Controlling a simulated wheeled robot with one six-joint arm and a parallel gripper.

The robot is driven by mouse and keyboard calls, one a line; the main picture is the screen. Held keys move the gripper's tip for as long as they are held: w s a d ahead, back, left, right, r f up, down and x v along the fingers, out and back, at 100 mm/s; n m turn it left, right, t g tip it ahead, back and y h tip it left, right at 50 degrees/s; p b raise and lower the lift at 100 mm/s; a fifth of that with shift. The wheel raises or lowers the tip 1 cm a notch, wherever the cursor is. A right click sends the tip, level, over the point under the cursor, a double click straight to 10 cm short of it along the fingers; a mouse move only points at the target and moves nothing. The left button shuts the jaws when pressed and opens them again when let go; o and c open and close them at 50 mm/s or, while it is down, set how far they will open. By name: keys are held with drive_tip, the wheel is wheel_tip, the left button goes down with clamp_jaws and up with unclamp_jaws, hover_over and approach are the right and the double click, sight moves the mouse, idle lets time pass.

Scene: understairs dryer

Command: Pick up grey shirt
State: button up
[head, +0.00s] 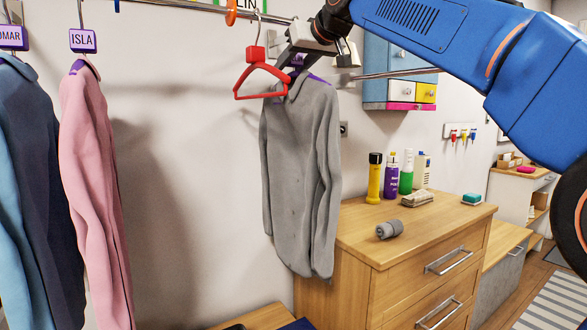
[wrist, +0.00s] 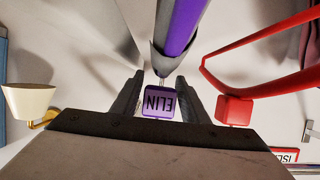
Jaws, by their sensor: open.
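The grey shirt (head: 300,175) hangs against the wall side, left of the wooden drawer unit, in the head view. A purple hanger shows at its collar, and it shows larger in the wrist view (wrist: 180,32). I cannot tell whether the fingers touch the tag or hanger.
An empty red hanger (head: 262,80) hangs close beside the gripper on the left; it also shows in the wrist view (wrist: 235,108). A pink shirt (head: 90,190) tagged ISLA hangs further left.

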drive_tip(key=shift+x, duration=1.1)
drive_tip(key=shift+c, duration=0.6)
clamp_jaws()
drive_tip(key=shift+r, duration=0.1)
